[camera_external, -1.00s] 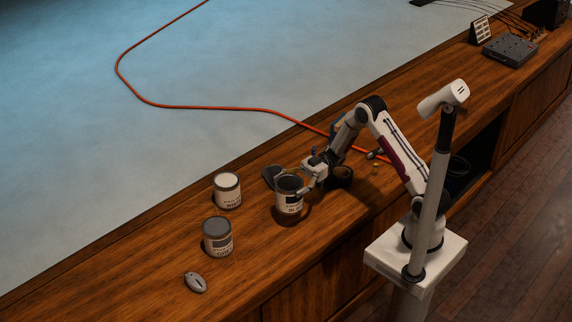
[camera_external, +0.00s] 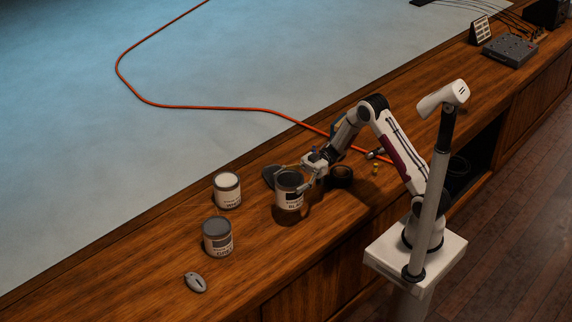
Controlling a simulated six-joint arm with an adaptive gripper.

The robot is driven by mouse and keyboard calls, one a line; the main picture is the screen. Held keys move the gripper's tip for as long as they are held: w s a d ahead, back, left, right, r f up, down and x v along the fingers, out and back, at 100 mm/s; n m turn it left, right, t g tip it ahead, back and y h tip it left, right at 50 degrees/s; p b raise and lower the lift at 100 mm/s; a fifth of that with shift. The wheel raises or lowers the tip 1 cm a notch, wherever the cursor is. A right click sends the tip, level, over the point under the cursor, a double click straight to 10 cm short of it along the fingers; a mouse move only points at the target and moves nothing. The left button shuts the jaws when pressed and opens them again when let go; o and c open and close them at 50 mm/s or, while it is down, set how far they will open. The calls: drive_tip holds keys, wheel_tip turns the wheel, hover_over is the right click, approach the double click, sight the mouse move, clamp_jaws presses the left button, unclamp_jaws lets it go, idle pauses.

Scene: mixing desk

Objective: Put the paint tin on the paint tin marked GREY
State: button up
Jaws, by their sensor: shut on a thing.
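The held paint tin (camera_external: 289,197) has a dark grey lid and a pale label with small dark letters that seem to begin "BL". My gripper (camera_external: 306,184) is shut on it from the right side. The tin is upright and seems a little above the desk, with a dark shadow below it. A second tin with a grey lid (camera_external: 217,238) stands at the lower left; its label is too small to read surely but looks like GREY. A third tin with a white lid (camera_external: 227,190) stands behind that one, to the left of the held tin.
A grey computer mouse (camera_external: 195,282) lies in front of the grey-lidded tin. A dark flat object (camera_external: 270,176) lies behind the held tin. A dark roll (camera_external: 341,176) is to the right, and an orange cable (camera_external: 230,108) runs behind. The wood between the tins is clear.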

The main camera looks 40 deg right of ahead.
drive_tip(key=shift+a+r, duration=0.1)
drive_tip(key=shift+s+a, duration=0.25)
drive_tip(key=shift+a, duration=0.2)
drive_tip(key=a+r+n+g, duration=0.1)
drive_tip(key=a+r, duration=0.3)
drive_tip(key=a, duration=0.7)
drive_tip(key=a+r+g, duration=0.1)
drive_tip(key=a+r, duration=0.2)
drive_tip(key=a, duration=0.8)
drive_tip(key=w+a+r+m+t, duration=0.3)
drive_tip(key=w+a+r+t, duration=0.3)
drive_tip(key=w+a, duration=0.1)
drive_tip(key=shift+w+m, duration=0.4)
drive_tip(key=shift+w, duration=0.4)
drive_tip(key=shift+f, duration=0.1)
wheel_tip(320, 180, down, 6)
